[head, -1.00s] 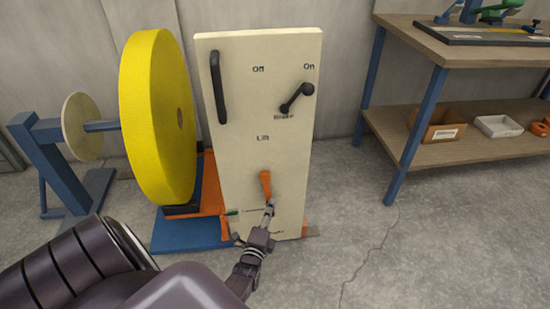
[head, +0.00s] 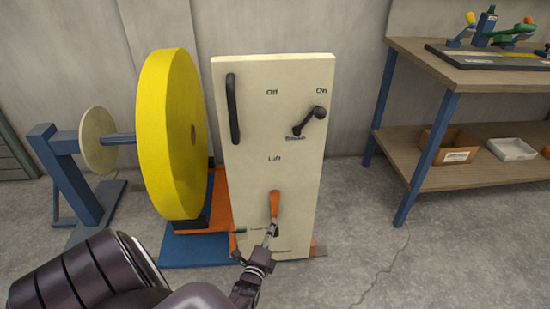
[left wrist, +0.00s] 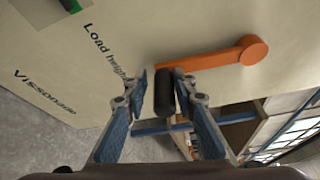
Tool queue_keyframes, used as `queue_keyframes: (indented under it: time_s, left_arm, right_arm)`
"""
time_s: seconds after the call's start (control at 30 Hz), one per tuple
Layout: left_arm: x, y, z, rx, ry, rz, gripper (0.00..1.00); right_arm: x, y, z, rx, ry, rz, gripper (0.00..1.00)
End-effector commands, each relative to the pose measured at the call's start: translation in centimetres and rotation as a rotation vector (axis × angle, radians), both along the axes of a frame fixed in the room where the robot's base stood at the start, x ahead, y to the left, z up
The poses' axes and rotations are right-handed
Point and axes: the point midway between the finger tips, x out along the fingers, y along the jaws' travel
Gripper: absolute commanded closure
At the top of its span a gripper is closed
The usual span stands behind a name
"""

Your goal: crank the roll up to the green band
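A cream panel (head: 290,120) stands beside a large yellow roll (head: 165,135). Low on the panel, below "Lift", is an orange crank (head: 274,204), pointing down; it also shows in the left wrist view (left wrist: 220,57). Its black handle (left wrist: 165,95) stands between the fingers of my left gripper (left wrist: 162,92), with a gap visible at the left finger. The gripper is open around the handle; in the head view my left gripper (head: 271,232) is at the crank's lower end. A small green mark (left wrist: 70,5) shows near "Load height"; the gauge is mostly cut off. My right gripper is out of view.
A black bar handle (head: 233,108) and a black brake lever (head: 310,122) are higher on the panel. A blue base (head: 195,252) lies under the roll. A workbench (head: 470,75) stands at the right, with clear floor before it.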

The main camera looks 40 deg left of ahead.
Motion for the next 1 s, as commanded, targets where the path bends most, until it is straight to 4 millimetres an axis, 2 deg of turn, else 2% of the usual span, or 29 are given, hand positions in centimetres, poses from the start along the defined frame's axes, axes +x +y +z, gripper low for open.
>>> queue_keyframes:
  time_s: [0.1,0.33,0.47,0.57,0.9,1.0]
  left_arm:
    - [0.0,-0.1,-0.1,-0.003,0.002,-0.001,0.64]
    - [0.2,-0.3,0.0,-0.001,-0.001,-0.005,0.64]
    - [-0.3,-0.6,0.0,-0.003,0.000,-0.006,0.64]
    - [-1.4,-1.2,0.1,-0.003,0.000,-0.005,0.64]
    - [-7.8,-4.3,0.7,-0.003,0.002,-0.001,0.64]
    - [-9.2,-4.9,0.9,-0.002,0.002,0.000,0.64]
  right_arm:
    - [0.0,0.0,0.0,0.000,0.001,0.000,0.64]
    - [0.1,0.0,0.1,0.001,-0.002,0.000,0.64]
    - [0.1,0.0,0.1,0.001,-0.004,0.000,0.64]
    - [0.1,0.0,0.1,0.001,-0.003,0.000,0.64]
    - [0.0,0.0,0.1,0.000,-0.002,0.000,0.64]
    - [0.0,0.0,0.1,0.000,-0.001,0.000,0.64]
